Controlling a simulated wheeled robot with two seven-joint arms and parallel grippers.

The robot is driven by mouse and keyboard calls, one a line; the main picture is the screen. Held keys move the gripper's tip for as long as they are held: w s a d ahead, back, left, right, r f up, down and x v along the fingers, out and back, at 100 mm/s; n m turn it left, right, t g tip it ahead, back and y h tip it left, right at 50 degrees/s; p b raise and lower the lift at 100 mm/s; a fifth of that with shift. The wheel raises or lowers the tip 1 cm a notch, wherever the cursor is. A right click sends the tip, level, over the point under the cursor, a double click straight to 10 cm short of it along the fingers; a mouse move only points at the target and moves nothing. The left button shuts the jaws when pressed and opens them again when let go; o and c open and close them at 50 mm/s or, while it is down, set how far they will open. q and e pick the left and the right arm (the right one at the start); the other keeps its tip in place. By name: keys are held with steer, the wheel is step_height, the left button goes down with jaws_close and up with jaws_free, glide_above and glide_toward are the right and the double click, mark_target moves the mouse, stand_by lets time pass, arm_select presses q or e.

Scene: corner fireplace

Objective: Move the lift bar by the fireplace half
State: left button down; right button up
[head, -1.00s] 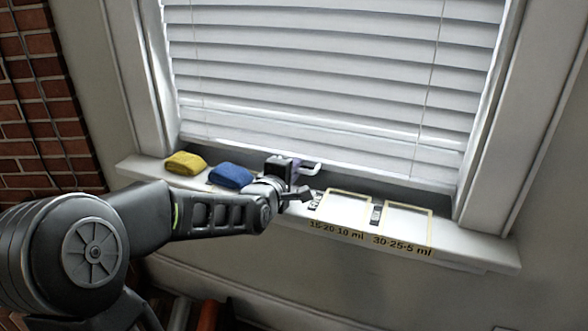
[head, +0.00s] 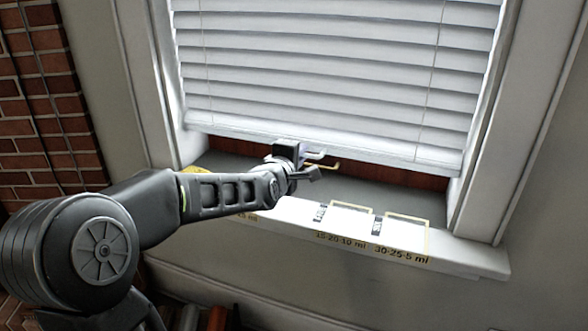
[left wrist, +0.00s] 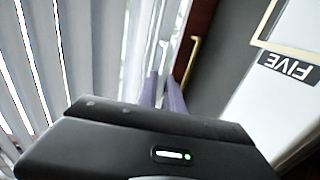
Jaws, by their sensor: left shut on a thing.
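The white slatted blind (head: 320,70) hangs in the window, its pale bottom rail, the lift bar (head: 400,160), a little above the sill and slightly tilted in the head view. My left gripper (head: 312,163) is at the middle of the rail, shut on the lift bar. A light handle-like piece shows by the fingers. In the left wrist view, the two purplish fingers (left wrist: 163,92) close around a pale upright strip beside the slats; the exact contact is hard to see. My right gripper is not in view.
Below the rail show a dark red-brown window frame (head: 410,177) and a brass handle (head: 333,167). The sill (head: 475,255) carries yellow-edged labelled rectangles. A brick wall (head: 50,100) stands at the left.

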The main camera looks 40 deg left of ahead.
arm_select(q)
steer(key=p, duration=0.8)
glide_toward(308, 94)
steer(key=x, duration=0.4)
steer(key=shift+w, duration=0.25)
step_height(308, 94, up, 25)
steer(key=p, duration=2.2)
steer(key=shift+f, duration=0.2)
steer(key=c, duration=1.5)
jaws_free()
steer(key=shift+s, duration=0.1)
